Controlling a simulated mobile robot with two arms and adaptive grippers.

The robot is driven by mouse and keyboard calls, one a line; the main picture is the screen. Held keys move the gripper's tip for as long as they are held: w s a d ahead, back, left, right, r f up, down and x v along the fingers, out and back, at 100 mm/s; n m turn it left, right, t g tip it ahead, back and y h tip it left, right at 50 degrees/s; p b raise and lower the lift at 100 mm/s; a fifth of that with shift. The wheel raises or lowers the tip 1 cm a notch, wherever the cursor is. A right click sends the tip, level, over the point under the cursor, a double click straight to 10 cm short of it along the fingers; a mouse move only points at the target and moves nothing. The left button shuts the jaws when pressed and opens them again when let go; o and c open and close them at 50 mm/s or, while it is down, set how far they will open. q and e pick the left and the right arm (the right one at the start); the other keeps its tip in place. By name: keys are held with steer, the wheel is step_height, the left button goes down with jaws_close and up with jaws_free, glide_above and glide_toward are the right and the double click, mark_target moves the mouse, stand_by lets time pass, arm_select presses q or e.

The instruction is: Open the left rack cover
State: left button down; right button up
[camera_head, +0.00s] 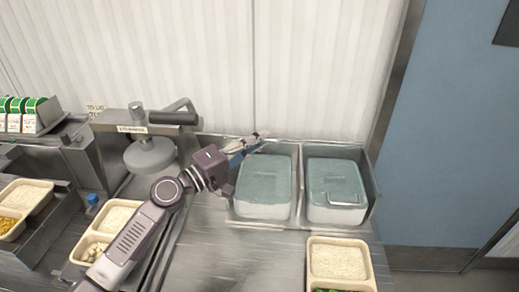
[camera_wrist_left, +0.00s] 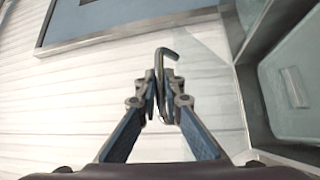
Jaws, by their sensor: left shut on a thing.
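The rack (camera_head: 299,152) holds two side-by-side bins with clear bluish covers. The left rack cover (camera_head: 265,180) shows over the left bin; its exact tilt is hard to tell. My left gripper (camera_head: 258,140) is at the far left corner of the left bin, near the back wall. In the left wrist view my left gripper (camera_wrist_left: 163,95) is shut on a thin bent metal handle (camera_wrist_left: 168,54), whose hooked end sticks out past the fingertips. A faint clear sheet shows beside it. My right gripper is not in view.
The right rack cover (camera_head: 336,180) lies flat with its metal handle (camera_head: 344,203) showing. A rice tray (camera_head: 338,262) stands in front of the rack. A press-like machine (camera_head: 150,152) stands left of my arm. The steel counter (camera_head: 215,255) is clear in the middle.

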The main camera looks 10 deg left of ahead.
arm_select(q)
steer(key=shift+w+r, duration=0.25)
steer(key=shift+r, duration=0.15)
steer(key=c, duration=2.1)
jaws_free()
steer(key=shift+s, duration=0.1)
steer(key=shift+a+f, duration=0.1)
steer(key=shift+s+a+f, duration=0.1)
steer(key=shift+s+a, duration=0.05)
steer(key=shift+s, duration=0.05)
steer(key=v, duration=1.1)
steer(key=shift+s+a, duration=0.1)
steer(key=shift+s, duration=0.05)
